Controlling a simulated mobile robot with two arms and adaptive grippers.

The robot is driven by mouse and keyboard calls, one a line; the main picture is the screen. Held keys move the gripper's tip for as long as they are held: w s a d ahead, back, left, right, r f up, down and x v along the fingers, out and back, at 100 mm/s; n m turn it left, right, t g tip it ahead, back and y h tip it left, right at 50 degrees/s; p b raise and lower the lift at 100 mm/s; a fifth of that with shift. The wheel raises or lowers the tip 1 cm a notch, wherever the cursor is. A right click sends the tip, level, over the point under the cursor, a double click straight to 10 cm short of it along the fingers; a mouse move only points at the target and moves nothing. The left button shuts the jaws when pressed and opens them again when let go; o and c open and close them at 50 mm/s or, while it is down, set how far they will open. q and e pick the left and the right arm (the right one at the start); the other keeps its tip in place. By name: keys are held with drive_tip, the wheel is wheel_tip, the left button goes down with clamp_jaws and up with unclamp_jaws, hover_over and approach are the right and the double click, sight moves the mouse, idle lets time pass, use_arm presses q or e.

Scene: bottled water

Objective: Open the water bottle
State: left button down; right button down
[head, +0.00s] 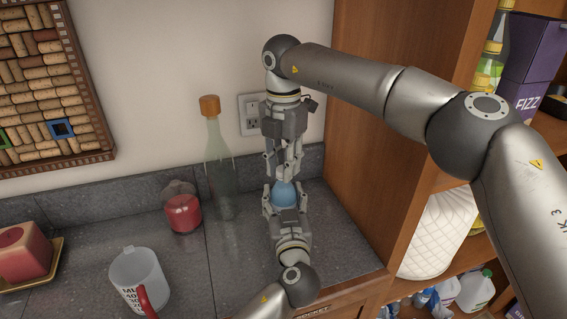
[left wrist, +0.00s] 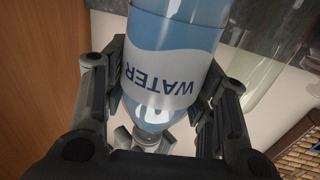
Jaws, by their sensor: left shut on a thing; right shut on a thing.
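The water bottle (head: 284,193) is clear blue and stands upright above the counter near the wooden cabinet. My left gripper (head: 285,208) comes in from below in the head view and is shut around the bottle's body. The left wrist view shows the bottle (left wrist: 165,75) with its white and blue WATER label upside down between the left gripper's fingers (left wrist: 160,100). My right gripper (head: 284,172) points down from above and is shut on the bottle's top. The cap is mostly hidden by the right gripper's fingers.
A tall corked glass bottle (head: 218,165) stands just left of the grippers. The cabinet side (head: 385,130) is close on the right.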

drive_tip(key=n, duration=1.3)
drive_tip(key=shift+n, duration=0.3)
drive_tip(key=n, duration=1.1)
drive_tip(key=shift+r+n, duration=0.1)
drive_tip(key=shift+n, duration=0.3)
drive_tip(key=n, duration=1.1)
drive_tip(key=shift+n, duration=0.3)
drive_tip(key=n, duration=0.5)
